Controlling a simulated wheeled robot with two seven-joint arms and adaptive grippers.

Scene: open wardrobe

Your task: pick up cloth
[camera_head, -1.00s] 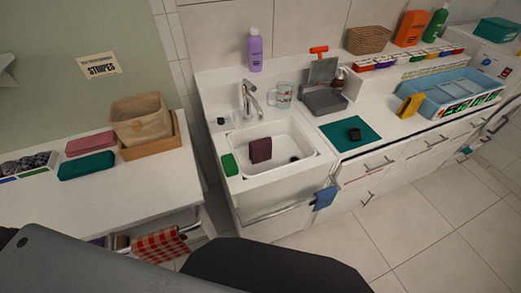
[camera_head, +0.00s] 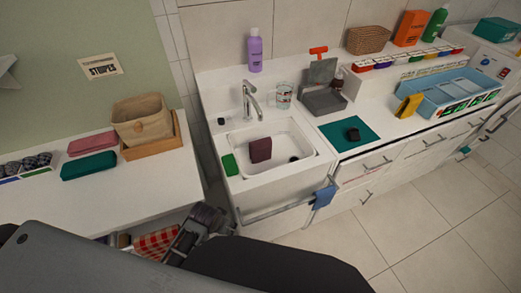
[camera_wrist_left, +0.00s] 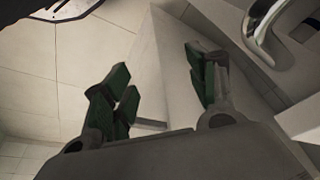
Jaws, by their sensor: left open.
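A red-and-white checkered cloth (camera_head: 155,242) hangs at the front of the left counter, partly hidden by my arm. A blue cloth (camera_head: 324,196) hangs over the rail on the sink cabinet's front. A maroon cloth or pad (camera_head: 260,150) is at the sink basin. My left gripper (camera_head: 207,217) is just right of the checkered cloth, in front of the gap between the counters. In the left wrist view, its green-padded fingers (camera_wrist_left: 160,78) are apart with nothing between them. No cloth can be made out there. My right gripper is not in view.
The left counter (camera_head: 75,205) carries a basket (camera_head: 140,118) and folded pieces. The sink counter (camera_head: 315,125) has a faucet (camera_head: 249,100), a glass mug (camera_head: 284,95) and a purple bottle (camera_head: 254,50). The tiled floor (camera_head: 420,225) at right is clear.

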